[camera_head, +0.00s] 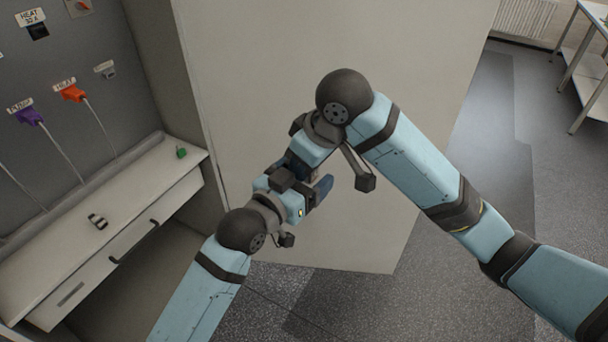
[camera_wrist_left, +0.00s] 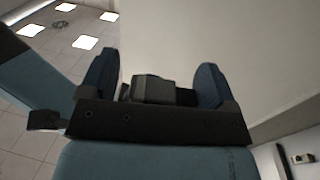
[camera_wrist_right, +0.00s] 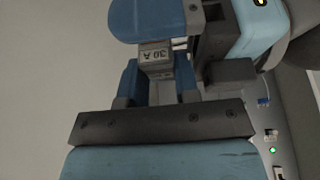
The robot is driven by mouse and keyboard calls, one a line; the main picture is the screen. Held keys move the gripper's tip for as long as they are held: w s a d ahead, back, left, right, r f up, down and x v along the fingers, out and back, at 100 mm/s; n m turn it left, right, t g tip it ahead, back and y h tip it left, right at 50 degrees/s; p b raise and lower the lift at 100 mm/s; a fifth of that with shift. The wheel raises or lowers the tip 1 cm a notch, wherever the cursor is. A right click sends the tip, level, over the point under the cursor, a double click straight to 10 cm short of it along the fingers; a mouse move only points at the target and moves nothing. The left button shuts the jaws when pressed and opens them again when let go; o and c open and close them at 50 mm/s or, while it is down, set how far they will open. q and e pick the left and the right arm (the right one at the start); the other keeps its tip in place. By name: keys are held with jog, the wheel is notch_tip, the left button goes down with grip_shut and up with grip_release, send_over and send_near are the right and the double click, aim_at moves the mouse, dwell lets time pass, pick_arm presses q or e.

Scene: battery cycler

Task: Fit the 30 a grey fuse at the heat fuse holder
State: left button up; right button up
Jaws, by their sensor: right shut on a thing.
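The grey fuse (camera_wrist_right: 155,55), with "30 A" on its face, is held between the blue fingers of my right gripper (camera_wrist_right: 158,82). My right gripper also shows in the head view (camera_head: 308,168), where the fuse is mostly hidden. My left gripper (camera_wrist_left: 154,78) is close to it, its fingers wide apart with a grey block between them that I cannot identify surely. One left finger crosses the top of the right wrist view, just beyond the fuse. The heat fuse holder (camera_head: 38,32) is a black socket under a "HEAT 30 A" label on the grey panel at top left.
An orange plug (camera_head: 73,93) and a purple plug (camera_head: 31,117) with cables sit on the panel. A small dark-and-white object (camera_head: 97,220) and a green one (camera_head: 181,152) lie on the bench ledge (camera_head: 140,185). A pale wall panel (camera_head: 300,60) stands behind my arms.

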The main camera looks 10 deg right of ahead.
pick_arm(q)
jog(key=shift+s, duration=0.1)
jog(key=c, duration=0.6)
pick_arm(e)
jog(key=o, duration=1)
jog(key=shift+c, duration=0.2)
